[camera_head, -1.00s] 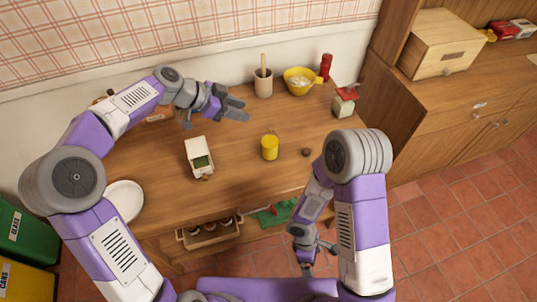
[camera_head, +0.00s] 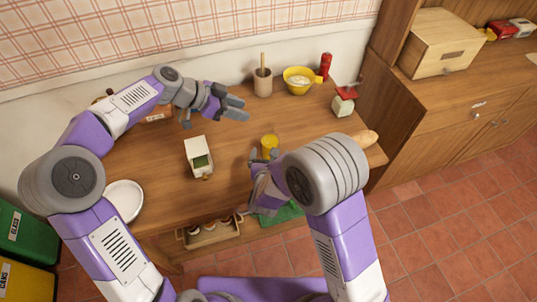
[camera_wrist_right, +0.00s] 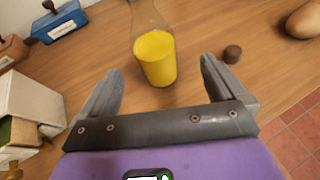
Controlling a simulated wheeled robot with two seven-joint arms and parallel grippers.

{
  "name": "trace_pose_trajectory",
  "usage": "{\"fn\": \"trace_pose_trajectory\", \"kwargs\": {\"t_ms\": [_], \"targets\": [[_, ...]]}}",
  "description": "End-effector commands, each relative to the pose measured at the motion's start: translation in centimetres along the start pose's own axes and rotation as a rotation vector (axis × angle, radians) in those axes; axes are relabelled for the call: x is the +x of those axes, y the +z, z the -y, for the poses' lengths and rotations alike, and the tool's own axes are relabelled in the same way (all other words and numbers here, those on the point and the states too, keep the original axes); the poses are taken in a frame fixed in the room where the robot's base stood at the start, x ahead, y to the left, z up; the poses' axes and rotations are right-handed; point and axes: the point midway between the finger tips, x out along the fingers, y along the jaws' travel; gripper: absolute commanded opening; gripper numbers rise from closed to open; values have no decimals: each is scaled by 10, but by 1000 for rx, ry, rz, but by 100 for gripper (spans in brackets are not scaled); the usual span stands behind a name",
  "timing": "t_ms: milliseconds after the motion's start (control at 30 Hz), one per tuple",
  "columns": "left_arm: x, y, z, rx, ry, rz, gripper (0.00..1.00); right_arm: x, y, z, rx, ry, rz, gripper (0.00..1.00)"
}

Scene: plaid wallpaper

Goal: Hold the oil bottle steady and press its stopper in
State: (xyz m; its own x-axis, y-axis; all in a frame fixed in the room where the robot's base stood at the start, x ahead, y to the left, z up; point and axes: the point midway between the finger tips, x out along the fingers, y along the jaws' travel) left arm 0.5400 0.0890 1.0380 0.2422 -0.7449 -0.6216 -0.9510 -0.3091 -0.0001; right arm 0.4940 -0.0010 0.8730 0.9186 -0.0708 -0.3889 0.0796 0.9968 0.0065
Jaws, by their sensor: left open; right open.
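The oil bottle (camera_head: 269,142), clear glass with yellow oil in its lower part, stands upright on the wooden table; it also shows in the right wrist view (camera_wrist_right: 155,58). My right gripper (camera_head: 264,156) is open just in front of the bottle, its fingers pointing toward it with the bottle ahead between them. A small dark brown stopper (camera_wrist_right: 232,53) lies on the table to the right of the bottle in the wrist view; my right arm hides it in the head view. My left gripper (camera_head: 234,107) is open and empty above the table, left of and behind the bottle.
A utensil pot (camera_head: 262,84), a yellow bowl (camera_head: 298,79) and a red bottle (camera_head: 325,66) line the back. A bread-like loaf (camera_head: 363,139) lies at the right. A white plate (camera_head: 125,199) is at front left.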

Motion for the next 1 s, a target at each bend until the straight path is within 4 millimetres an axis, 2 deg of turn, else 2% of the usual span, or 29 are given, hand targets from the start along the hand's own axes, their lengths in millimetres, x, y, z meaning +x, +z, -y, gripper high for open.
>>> {"fn": "trace_pose_trajectory", "kwargs": {"t_ms": [167, 400, 600, 967, 1000], "targets": [[0, 0, 0, 0, 0, 0, 43, 11, 3, -6, -19, 24, 8, 97], [0, 0, 0, 0, 0, 0, 43, 47, 3, -6, -18, 22, 7, 97], [0, 0, 0, 0, 0, 0, 43, 70, 4, -7, -17, 22, 8, 97], [0, 0, 0, 0, 0, 0, 43, 76, 3, -7, -17, 23, 6, 97], [0, 0, 0, 0, 0, 0, 43, 76, 3, -7, -17, 23, 6, 94]]}}
